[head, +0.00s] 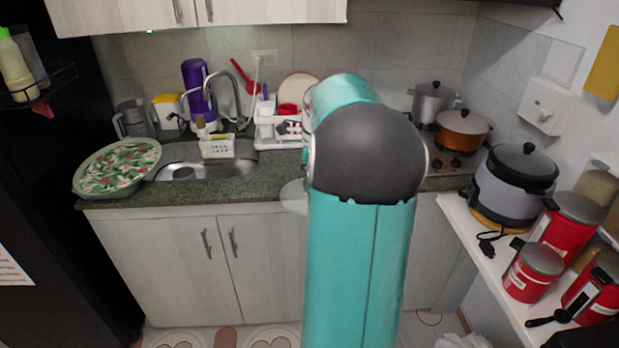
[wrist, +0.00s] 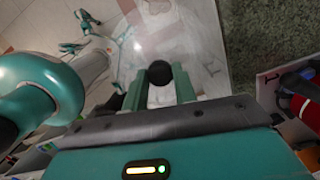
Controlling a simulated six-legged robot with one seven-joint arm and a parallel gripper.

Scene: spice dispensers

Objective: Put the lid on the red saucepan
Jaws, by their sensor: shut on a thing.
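In the wrist view my gripper (wrist: 163,84) is shut on the black knob of a clear glass lid (wrist: 205,50). In the head view the lid's pale edge (head: 292,196) shows just left of my arm, in front of the counter edge. My arm hides the gripper and the rest of the lid there. An orange-red pot (head: 461,130) with a dark-knobbed cover stands on the stove at the back right. I see no other clear red saucepan; the stove's left part is behind my arm.
A dish rack (head: 268,143) with a red item (head: 288,109) stands behind and left of my arm. A sink (head: 190,165) and floral tray (head: 118,167) are further left. A grey pot (head: 432,103) is on the stove. A cooker (head: 512,185) and red canisters (head: 533,272) crowd the right shelf.

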